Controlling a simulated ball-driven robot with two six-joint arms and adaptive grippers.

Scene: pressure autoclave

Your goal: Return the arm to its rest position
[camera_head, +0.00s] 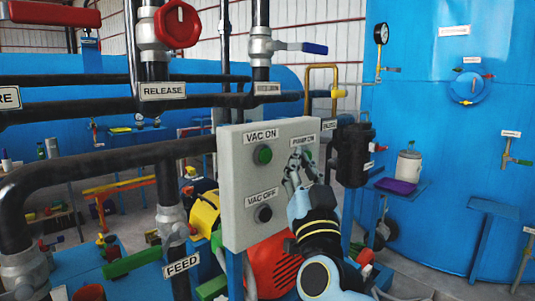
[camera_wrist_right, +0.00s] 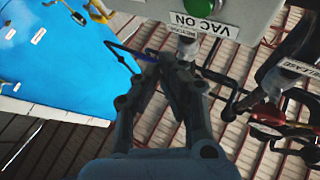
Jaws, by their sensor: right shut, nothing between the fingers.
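My right gripper (camera_head: 298,162) is shut and empty in the head view, with its fingertips up at the right part of the grey control box (camera_head: 236,208), by the "PUMP ON" label (camera_head: 304,140). A green button (camera_head: 308,154) shows partly behind the fingers. I cannot tell whether the fingers touch it. My left gripper is not in view.
Dark pipes (camera_head: 110,165) with a red-handled valve (camera_head: 177,24) and a blue-handled valve (camera_head: 262,46) stand left of and behind the box. A large blue tank (camera_head: 450,130) fills the right. A small shelf holds a white canister (camera_head: 408,165).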

